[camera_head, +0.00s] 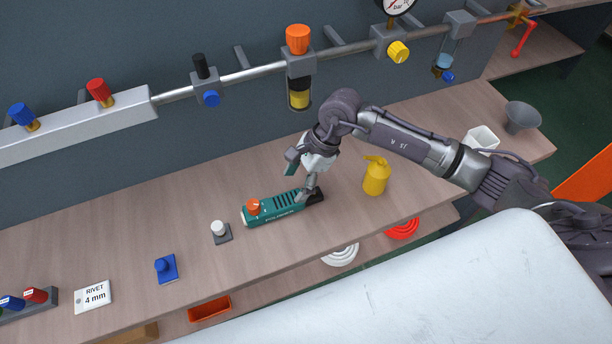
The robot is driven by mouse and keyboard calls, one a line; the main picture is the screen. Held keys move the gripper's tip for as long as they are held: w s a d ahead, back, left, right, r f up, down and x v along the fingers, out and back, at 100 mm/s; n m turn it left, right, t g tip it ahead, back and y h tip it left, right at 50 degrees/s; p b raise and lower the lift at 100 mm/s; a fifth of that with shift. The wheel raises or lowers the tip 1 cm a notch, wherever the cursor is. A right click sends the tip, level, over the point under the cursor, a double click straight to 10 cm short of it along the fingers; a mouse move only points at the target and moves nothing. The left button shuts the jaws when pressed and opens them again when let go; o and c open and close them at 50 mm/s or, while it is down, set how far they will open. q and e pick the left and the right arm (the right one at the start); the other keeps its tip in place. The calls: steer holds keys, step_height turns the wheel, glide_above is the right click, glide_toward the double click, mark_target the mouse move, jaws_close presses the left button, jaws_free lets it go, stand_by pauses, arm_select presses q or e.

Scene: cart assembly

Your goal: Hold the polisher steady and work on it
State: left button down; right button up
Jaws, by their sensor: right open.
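The polisher (284,206) is a teal tool with an orange knob at its left end and a dark right end. It lies on the wooden bench with its label facing me. My right gripper (299,180) is open over the right half of the polisher, with one finger reaching down close to its dark end. I cannot tell whether that finger touches it. My left gripper is not in view.
A yellow oil can (375,176) stands right of the polisher. A white-topped button (220,231), a blue part (166,268) and a rivet card (93,297) lie to the left. A pipe with valves (240,77) runs along the wall behind.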

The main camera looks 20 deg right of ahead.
mark_target(284, 205)
steer(key=shift+w+d+f+h, duration=0.15)
steer(key=shift+d+h, duration=0.15)
steer(key=shift+d, duration=0.3)
steer(key=shift+s+d+f+h, duration=0.1)
steer(key=shift+d+h, duration=0.2)
steer(key=shift+d, duration=0.25)
steer(key=b+x, duration=0.5)
steer(key=x, duration=0.2)
steer(key=shift+f, duration=0.2)
steer(key=shift+a+f+b, duration=0.2)
steer(key=shift+f+b, duration=0.05)
steer(key=shift+b, duration=0.05)
steer(key=shift+r, duration=0.1)
steer(key=shift+c, duration=0.9)
jaws_close()
